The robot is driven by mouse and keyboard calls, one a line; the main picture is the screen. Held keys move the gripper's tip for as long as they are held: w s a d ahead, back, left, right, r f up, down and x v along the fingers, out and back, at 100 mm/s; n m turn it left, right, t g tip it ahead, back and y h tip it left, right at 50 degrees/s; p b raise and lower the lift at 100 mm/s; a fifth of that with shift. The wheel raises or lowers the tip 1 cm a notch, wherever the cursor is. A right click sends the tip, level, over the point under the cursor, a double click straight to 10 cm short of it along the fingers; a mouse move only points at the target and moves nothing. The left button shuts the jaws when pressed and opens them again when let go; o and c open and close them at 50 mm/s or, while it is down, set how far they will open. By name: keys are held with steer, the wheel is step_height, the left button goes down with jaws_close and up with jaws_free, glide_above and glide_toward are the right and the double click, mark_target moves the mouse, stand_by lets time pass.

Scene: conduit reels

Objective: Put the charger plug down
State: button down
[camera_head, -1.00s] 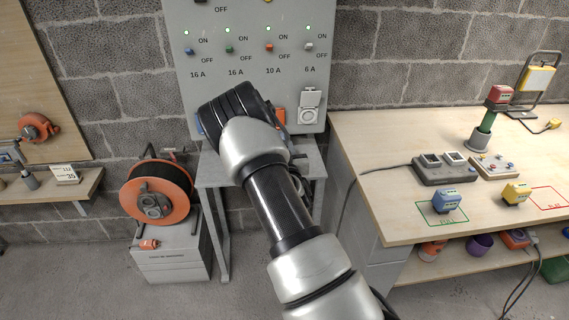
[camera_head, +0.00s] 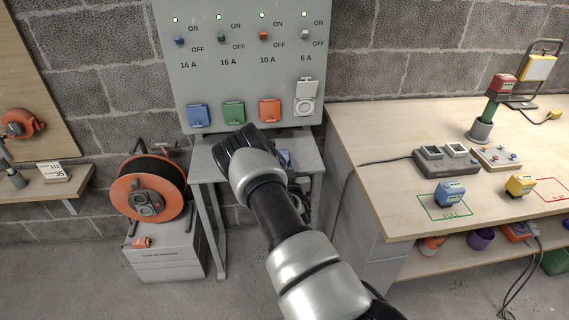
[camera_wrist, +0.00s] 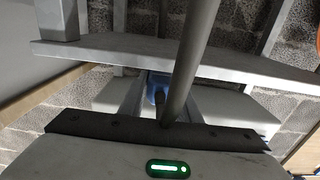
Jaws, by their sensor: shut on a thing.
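The charger plug is a blue body between my gripper's fingers in the wrist view (camera_wrist: 157,85), with a dark stub or cable end below it. My gripper (camera_wrist: 158,94) is shut on it. In the head view a small blue patch (camera_head: 285,158) shows beside my arm, over the small grey table (camera_head: 205,165) under the switch panel. My arm hides most of the gripper there. I cannot tell whether the plug touches the tabletop.
The switch panel (camera_head: 245,75) has blue, green, orange and white sockets. An orange cable reel (camera_head: 150,190) stands on a grey box left of the table. The wooden workbench (camera_head: 380,140) to the right holds meters and small blocks. A grey bar (camera_wrist: 194,60) crosses the wrist view.

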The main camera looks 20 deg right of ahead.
steer(key=shift+f, duration=0.2)
steer(key=shift+f+b, duration=0.5)
steer(key=shift+f, duration=0.1)
steer(key=c, duration=1.3)
jaws_free()
